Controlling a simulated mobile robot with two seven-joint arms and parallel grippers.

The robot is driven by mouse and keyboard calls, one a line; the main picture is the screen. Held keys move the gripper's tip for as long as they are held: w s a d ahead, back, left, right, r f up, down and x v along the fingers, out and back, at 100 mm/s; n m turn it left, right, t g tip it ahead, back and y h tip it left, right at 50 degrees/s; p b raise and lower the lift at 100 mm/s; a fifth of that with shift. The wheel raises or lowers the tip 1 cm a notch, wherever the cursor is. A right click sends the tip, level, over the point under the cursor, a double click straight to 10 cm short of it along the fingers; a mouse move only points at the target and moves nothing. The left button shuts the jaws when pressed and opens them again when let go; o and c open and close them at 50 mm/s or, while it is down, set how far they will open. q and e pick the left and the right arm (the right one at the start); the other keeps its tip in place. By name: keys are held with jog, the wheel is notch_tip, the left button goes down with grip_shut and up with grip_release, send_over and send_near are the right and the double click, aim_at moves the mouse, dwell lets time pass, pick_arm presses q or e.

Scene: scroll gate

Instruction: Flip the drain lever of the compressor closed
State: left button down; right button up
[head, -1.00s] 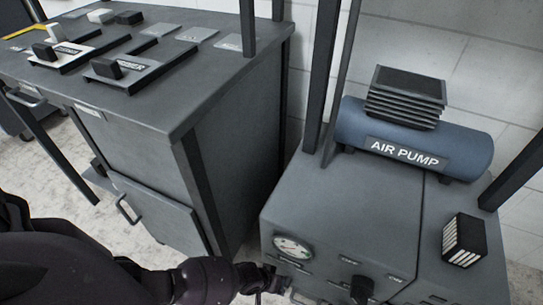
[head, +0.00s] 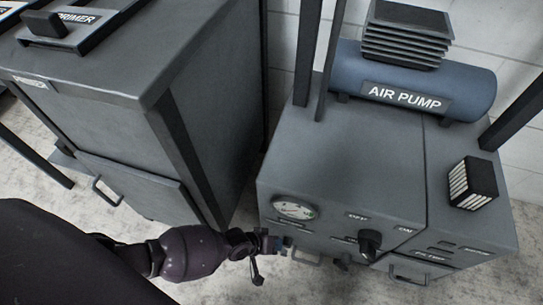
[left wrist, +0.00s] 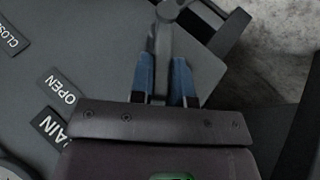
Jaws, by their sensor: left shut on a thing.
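The compressor (head: 340,165) is a grey cabinet with a blue tank marked AIR PUMP (head: 415,90) on top. My left gripper (head: 278,243) is at the lower left of its front, just below the round gauge (head: 295,209). In the left wrist view its blue fingers (left wrist: 166,82) are shut on the grey drain lever (left wrist: 163,42), one finger on each side. The OPEN label (left wrist: 62,90) is left of the fingers, with the CLOSED label (left wrist: 10,38) further up and left. A partly hidden DRAIN label (left wrist: 50,126) is below OPEN. The lever is too small to make out in the head view.
A black knob (head: 369,241) sticks out of the compressor front, right of the gripper. A slotted black block (head: 472,183) sits on its right part. A grey bench marked PRIMER (head: 78,18) stands at left. Pale floor (head: 232,272) shows between them.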

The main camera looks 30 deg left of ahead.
pick_arm(q)
jog(key=shift+s+f, duration=0.1)
jog(key=shift+s, duration=0.05)
pick_arm(e)
jog(key=shift+r, duration=0.1)
pick_arm(q)
jog(key=c, duration=1.1)
grip_release()
pick_arm(e)
jog(key=shift+s+f, duration=0.1)
jog(key=shift+f, duration=0.15)
pick_arm(q)
jog(key=shift+a+r, duration=0.15)
jog(key=shift+r, duration=0.15)
jog(key=p+v, duration=0.4)
jog(key=v, duration=0.6)
jog(key=shift+s+r+p, duration=0.1)
jog(key=shift+p, duration=0.25)
pick_arm(e)
jog(key=shift+a+r+n+g, duration=0.35)
jog(key=shift+a+n+g, duration=0.15)
jog(key=shift+g, duration=0.5)
